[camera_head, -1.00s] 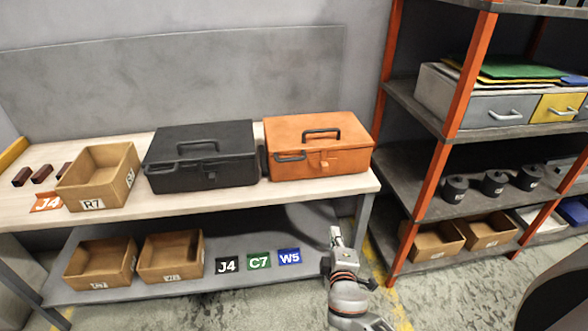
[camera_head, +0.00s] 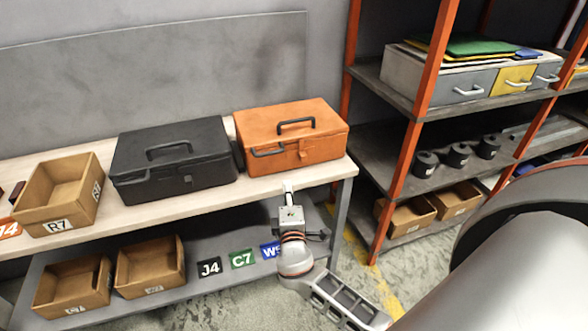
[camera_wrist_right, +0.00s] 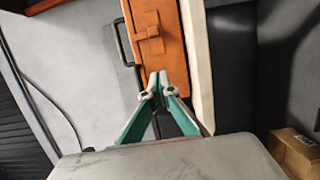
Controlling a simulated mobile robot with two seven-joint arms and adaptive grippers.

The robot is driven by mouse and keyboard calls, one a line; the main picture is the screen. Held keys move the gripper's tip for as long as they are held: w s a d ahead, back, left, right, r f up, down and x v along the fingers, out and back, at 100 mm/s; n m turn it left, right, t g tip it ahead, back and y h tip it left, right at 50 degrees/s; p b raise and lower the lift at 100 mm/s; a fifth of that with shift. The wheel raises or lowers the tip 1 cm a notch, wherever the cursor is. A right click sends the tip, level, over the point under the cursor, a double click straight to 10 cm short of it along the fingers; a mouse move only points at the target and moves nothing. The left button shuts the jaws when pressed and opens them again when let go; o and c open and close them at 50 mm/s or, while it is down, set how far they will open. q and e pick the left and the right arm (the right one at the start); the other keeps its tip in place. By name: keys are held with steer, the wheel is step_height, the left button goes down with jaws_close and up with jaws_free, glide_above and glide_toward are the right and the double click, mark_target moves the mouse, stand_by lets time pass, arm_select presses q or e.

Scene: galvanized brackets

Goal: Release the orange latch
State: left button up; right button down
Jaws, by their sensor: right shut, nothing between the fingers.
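The orange toolbox (camera_head: 325,150) stands closed at the right end of the bench. Its orange latch (camera_head: 303,152) is on the front face, and it also shows in the right wrist view (camera_wrist_right: 148,32) above the fingertips. A black side handle sits beside the latch on the same face. My right gripper (camera_head: 288,187) is in front of the bench edge, below and slightly left of the latch. In the right wrist view its fingertips (camera_wrist_right: 160,84) are together and empty, apparently apart from the latch. My left gripper is not in view.
A black toolbox (camera_head: 172,160) stands close to the left of the orange one. An open bin (camera_head: 62,195) is farther left on the bench (camera_head: 130,220). Orange-post shelving (camera_head: 412,110) stands to the right. Bins and labels lie on the lower shelf.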

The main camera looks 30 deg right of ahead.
mark_target(302, 156)
steer(key=p+x, duration=0.1)
steer(key=x, duration=0.9)
steer(key=shift+r, duration=0.1)
steer(key=d, duration=0.1)
steer(key=s+d+p, duration=0.1)
steer(key=d, duration=0.1)
steer(key=shift+d, duration=0.4)
steer(key=shift+d, duration=0.25)
steer(key=d, duration=0.1)
steer(key=s+d+b, duration=0.1)
steer(key=d, duration=0.1)
steer(key=shift+d, duration=0.2)
